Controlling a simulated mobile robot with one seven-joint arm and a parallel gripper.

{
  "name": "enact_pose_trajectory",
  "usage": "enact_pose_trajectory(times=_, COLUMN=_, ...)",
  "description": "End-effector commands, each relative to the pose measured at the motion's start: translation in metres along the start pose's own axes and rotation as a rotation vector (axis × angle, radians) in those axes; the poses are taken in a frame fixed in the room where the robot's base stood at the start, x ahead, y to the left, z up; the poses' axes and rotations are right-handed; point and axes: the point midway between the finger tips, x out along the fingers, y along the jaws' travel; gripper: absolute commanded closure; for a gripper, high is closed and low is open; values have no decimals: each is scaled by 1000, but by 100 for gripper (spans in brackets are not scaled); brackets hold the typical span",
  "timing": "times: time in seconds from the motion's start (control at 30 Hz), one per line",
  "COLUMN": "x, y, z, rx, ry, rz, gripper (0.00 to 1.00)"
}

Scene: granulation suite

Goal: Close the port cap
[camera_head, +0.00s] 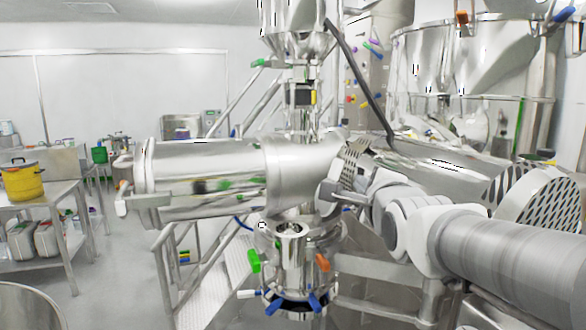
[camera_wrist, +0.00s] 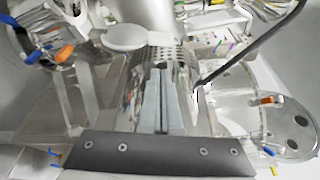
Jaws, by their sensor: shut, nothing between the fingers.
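I cannot tell for certain which part is the port cap. A large steel cylinder (camera_head: 210,178) lies horizontally in the middle of the head view, with a latch-like fitting at its left end. A short upright steel port (camera_head: 290,240) with an open-looking top stands below it. In the wrist view, a pale flat disc (camera_wrist: 130,37) shows beyond my fingers. My gripper (camera_wrist: 160,80) is shut and empty, its two grey fingers side by side in front of a perforated steel surface (camera_wrist: 182,60). In the head view its fingertips are hard to make out beside the cylinder's right end.
A dark slanted rod (camera_head: 360,80) passes close above my arm. A perforated round steel end (camera_head: 540,205) is at the right. Green and blue handles (camera_head: 315,302) surround the lower port.

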Motion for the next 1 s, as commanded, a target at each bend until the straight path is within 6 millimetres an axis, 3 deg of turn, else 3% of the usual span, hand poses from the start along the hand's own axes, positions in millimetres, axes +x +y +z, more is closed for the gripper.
enact_pose_trajectory(times=0.23, x=18, y=-2, z=0, rx=3, ry=1, rz=0, gripper=100)
enact_pose_trajectory(times=0.7, x=82, y=-1, z=0, rx=4, ry=1, rz=1, gripper=100)
enact_pose_trajectory(times=1.0, x=99, y=-1, z=0, rx=2, ry=0, rz=-1, gripper=100)
